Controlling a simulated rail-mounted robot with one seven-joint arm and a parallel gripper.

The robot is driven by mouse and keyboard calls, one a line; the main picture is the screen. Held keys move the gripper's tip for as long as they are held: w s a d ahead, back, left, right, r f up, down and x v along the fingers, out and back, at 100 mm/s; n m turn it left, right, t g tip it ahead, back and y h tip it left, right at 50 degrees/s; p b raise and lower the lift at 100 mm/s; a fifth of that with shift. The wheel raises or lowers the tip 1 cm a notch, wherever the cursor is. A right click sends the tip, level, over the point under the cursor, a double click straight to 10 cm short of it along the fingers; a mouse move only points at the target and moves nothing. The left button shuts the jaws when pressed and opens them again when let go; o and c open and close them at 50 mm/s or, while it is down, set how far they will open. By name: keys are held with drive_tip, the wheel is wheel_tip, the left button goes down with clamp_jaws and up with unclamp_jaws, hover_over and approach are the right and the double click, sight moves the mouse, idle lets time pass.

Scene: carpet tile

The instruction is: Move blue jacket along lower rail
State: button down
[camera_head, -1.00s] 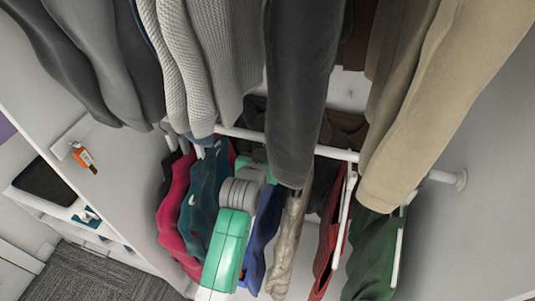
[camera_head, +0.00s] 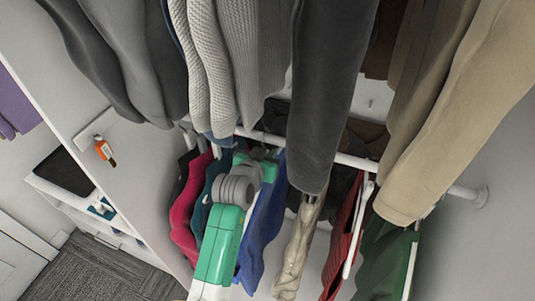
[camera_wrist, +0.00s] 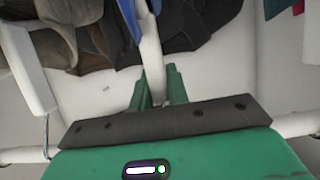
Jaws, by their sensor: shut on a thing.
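The blue jacket (camera_head: 264,222) hangs below the lower rail (camera_head: 355,161), between a teal garment on its left and a cream one on its right. My gripper (camera_head: 264,153) is up at the lower rail above the blue jacket, partly hidden by hanging clothes. In the wrist view my gripper's green fingers (camera_wrist: 158,88) are closed around a white hanger stem. A strip of the blue jacket (camera_wrist: 132,18) shows beside that stem at the top. The lower rail also shows in the wrist view (camera_wrist: 297,124), passing behind the gripper body.
Crimson (camera_head: 184,212) and teal (camera_head: 201,215) garments hang close to the left. The cream garment (camera_head: 298,250), a red one (camera_head: 343,240) and a green one (camera_head: 385,258) hang to the right. Long upper clothes (camera_head: 325,100) hang in front. A gap lies between blue and cream.

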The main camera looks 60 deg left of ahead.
drive_tip(key=shift+f, duration=0.15)
drive_tip(key=c, duration=1.3)
unclamp_jaws()
drive_tip(key=shift+f, duration=0.2)
drive_tip(key=p+v, duration=0.1)
drive_tip(key=v, duration=0.7)
drive_tip(key=shift+a, duration=0.1)
